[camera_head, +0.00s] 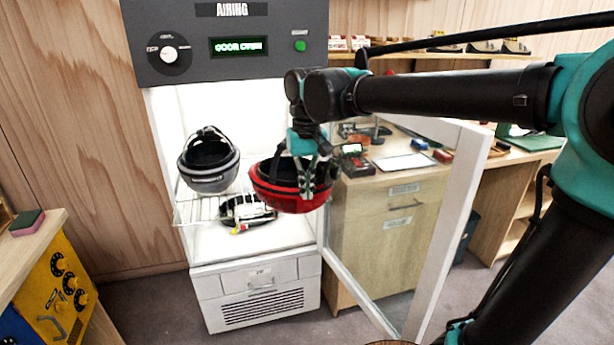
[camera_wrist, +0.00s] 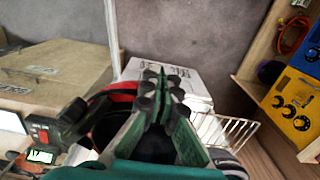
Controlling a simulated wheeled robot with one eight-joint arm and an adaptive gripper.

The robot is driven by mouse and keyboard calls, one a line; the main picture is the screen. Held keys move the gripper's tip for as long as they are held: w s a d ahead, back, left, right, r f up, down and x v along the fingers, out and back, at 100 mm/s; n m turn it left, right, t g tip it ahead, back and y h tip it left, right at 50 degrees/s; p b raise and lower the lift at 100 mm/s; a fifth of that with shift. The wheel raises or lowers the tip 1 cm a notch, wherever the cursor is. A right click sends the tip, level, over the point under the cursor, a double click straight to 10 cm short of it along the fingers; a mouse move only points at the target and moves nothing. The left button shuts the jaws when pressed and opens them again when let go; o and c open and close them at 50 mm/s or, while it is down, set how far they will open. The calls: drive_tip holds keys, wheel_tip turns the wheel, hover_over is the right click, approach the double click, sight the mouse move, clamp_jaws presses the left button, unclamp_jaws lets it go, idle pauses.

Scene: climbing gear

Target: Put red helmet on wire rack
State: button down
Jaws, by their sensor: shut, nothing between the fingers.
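The red helmet (camera_head: 270,196) has a black inside and straps. In the head view it is at the right front of the open white cabinet, behind and around the fingers of my gripper (camera_head: 312,195). In the wrist view the red helmet (camera_wrist: 122,92) is just left of my gripper (camera_wrist: 162,78), partly hidden by it. The fingers are shut with nothing between them. I cannot tell whether the helmet hangs on them or rests on something. The wire rack (camera_head: 187,210) is inside the cabinet, left of the red helmet; it also shows in the wrist view (camera_wrist: 232,130).
A grey helmet (camera_head: 207,180) sits on the rack's left part. A dark item with straps (camera_head: 243,211) lies beside it, lower. The cabinet's glass door (camera_head: 448,230) stands open at right, before a wooden drawer unit (camera_head: 385,215). A yellow panel (camera_head: 62,280) is at left.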

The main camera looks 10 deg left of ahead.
drive_tip(key=w+a+f, duration=0.1)
drive_tip(key=w+f, duration=0.2)
drive_tip(key=f, duration=0.1)
drive_tip(key=shift+w+a+f, duration=0.25)
drive_tip(key=shift+w+a, duration=0.05)
drive_tip(key=shift+a, duration=0.1)
hover_over(291, 176)
drive_tip(key=a, duration=0.2)
drive_tip(key=shift+s+d, duration=0.15)
drive_tip(key=shift+s, duration=0.25)
idle(0.4)
